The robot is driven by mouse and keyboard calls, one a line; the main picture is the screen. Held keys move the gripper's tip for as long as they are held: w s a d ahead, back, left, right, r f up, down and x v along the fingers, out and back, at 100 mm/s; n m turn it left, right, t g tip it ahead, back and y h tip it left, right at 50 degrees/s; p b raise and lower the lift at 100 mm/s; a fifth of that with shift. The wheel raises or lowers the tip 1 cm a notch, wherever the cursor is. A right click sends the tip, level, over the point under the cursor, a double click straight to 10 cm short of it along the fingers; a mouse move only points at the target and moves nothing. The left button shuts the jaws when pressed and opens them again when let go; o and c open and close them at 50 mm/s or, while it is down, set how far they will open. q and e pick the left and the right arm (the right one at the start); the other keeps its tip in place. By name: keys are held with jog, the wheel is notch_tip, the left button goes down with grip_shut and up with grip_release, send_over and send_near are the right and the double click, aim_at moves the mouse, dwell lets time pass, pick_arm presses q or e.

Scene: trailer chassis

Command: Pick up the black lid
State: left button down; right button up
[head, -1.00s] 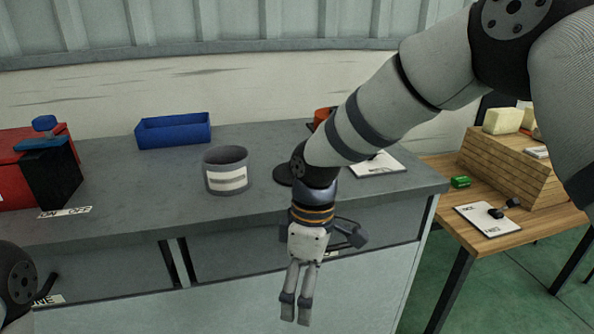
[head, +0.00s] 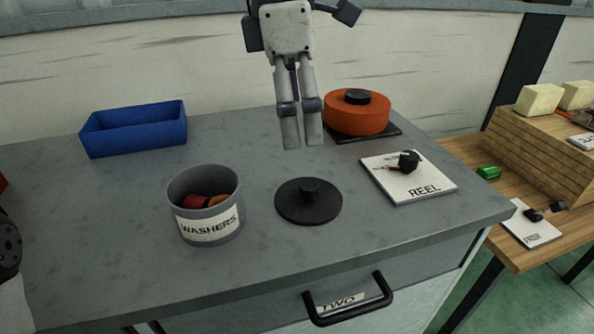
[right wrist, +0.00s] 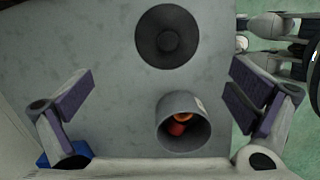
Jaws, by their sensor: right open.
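The black lid (head: 308,203) is a flat round disc with a small knob on top. It lies on the grey worktop (head: 120,260), to the right of the grey washers pot (head: 208,228). My right gripper (head: 301,146) hangs fingers down above the worktop, higher than the lid and apart from it. In the right wrist view its fingers (right wrist: 160,100) are spread wide and hold nothing. That view also shows the lid (right wrist: 167,36) at the top middle and the pot (right wrist: 184,122) below it. A dark part of my left arm shows at the left edge of the head view; its gripper is not visible.
The open pot holds red and orange pieces. A blue bin (head: 134,130) stands at the back left. An orange reel (head: 357,116) and a white REEL card (head: 420,184) are on the right. A drawer handle (head: 348,307) juts from the front. Worktop around the lid is clear.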

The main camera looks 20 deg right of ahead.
send_over(309, 184)
jog(key=f, duration=0.4)
jog(key=shift+s+a+f, duration=0.25)
jog(key=shift+a+f, duration=0.1)
jog(key=shift+a, duration=0.05)
jog(key=f, duration=0.6)
jog(key=shift+w+d+f, duration=0.2)
jog(key=shift+w+d, duration=0.05)
jog(key=shift+d, duration=0.15)
jog(key=c, duration=2.1)
grip_shut()
jog(key=shift+f, duration=0.15)
